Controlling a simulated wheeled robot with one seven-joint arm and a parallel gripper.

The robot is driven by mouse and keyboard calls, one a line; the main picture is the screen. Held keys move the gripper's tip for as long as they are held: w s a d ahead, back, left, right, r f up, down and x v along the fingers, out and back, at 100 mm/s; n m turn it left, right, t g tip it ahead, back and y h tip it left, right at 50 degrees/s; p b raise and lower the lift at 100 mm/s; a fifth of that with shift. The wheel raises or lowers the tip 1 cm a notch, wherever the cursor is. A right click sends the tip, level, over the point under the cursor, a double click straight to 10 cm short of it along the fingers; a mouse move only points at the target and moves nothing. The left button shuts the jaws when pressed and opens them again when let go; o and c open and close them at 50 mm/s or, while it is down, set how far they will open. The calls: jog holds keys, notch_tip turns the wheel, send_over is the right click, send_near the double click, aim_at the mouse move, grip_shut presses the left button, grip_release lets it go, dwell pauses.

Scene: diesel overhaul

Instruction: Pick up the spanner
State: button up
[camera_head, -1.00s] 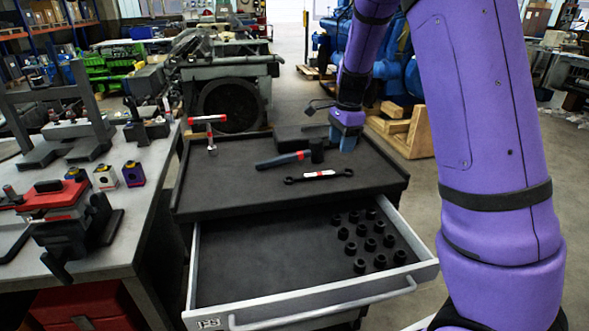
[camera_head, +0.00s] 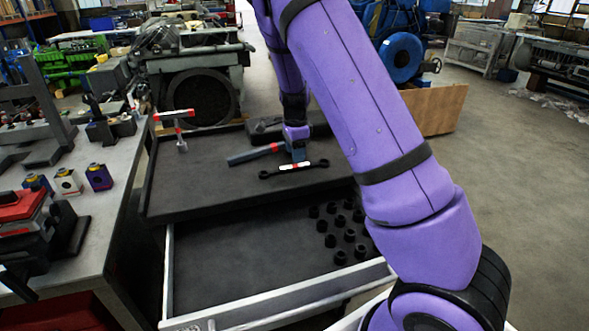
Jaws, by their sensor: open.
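The spanner (camera_head: 294,167) is black with a white and red middle and lies flat on the dark top of the tool trolley (camera_head: 205,194). My gripper (camera_head: 298,156) points down just above and behind the middle of the spanner. Its jaws are open. I cannot tell whether the fingertips reach down on either side of the spanner. My purple arm covers the right part of the trolley top.
A red-and-white T-shaped tool (camera_head: 178,122) stands at the back left. The open drawer (camera_head: 235,262) below holds several black sockets (camera_head: 331,226). A workbench (camera_head: 118,190) stands left.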

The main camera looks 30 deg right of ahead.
aim_at(295, 165)
notch_tip(295, 165, down, 5)
jog(key=shift+r, duration=0.1)
grip_shut()
jog(key=shift+r, duration=0.1)
dwell(0.3)
